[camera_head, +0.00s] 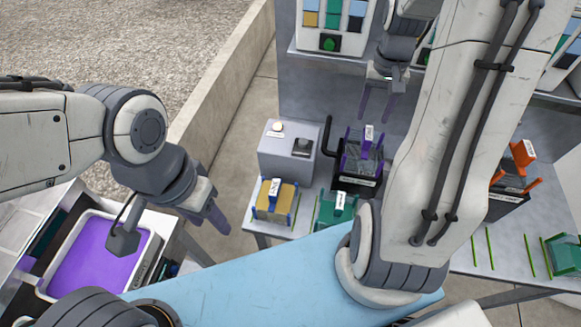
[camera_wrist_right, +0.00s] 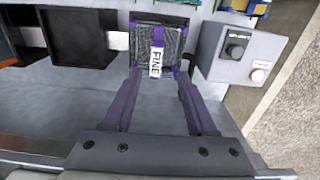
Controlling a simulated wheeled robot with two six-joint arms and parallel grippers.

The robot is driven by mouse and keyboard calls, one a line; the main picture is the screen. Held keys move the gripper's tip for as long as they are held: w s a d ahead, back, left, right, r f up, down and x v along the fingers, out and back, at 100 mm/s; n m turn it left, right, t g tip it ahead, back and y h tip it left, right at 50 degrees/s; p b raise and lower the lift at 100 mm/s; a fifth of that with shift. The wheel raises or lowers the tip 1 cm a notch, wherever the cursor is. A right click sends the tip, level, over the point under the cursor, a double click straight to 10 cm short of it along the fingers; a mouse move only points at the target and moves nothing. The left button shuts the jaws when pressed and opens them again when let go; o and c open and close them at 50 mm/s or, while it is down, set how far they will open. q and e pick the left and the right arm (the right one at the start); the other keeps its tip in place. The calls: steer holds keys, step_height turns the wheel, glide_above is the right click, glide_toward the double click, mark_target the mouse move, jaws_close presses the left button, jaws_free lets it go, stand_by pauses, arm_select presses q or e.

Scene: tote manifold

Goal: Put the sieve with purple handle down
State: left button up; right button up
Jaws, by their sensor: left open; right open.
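The sieve with purple handle (camera_head: 362,152) sits in a black box-like holder (camera_head: 356,184) on the grey bench in the head view. In the right wrist view the sieve (camera_wrist_right: 143,38) shows its dark mesh, purple frame and a white "FINE" label. My right gripper (camera_head: 376,118) is open above and behind the sieve in the head view. In the wrist view its two fingers (camera_wrist_right: 160,78) are spread with nothing between them, pointing toward the sieve. My left gripper (camera_head: 217,218) is open and empty at left, away from the sieve.
A grey control box (camera_head: 285,158) with buttons stands left of the holder. A yellow-and-blue sieve (camera_head: 274,203) and a green one (camera_head: 334,211) stand in front. An orange-handled sieve (camera_head: 514,172) is at right. A tray with purple contents (camera_head: 62,293) is at lower left.

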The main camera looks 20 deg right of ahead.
steer(key=s+a+r+n, duration=0.1)
steer(key=a+r+n, duration=0.15)
steer(key=a, duration=0.65)
steer(key=s+a+r+n, duration=0.15)
steer(key=a+n, duration=0.25)
steer(key=a, duration=0.6)
steer(key=s+a+n+y, duration=0.1)
steer(key=s+a+n, duration=0.6)
steer(key=s+a, duration=0.4)
steer(key=s, duration=0.3)
steer(key=shift+a+r, duration=0.15)
steer(key=shift+r, duration=0.05)
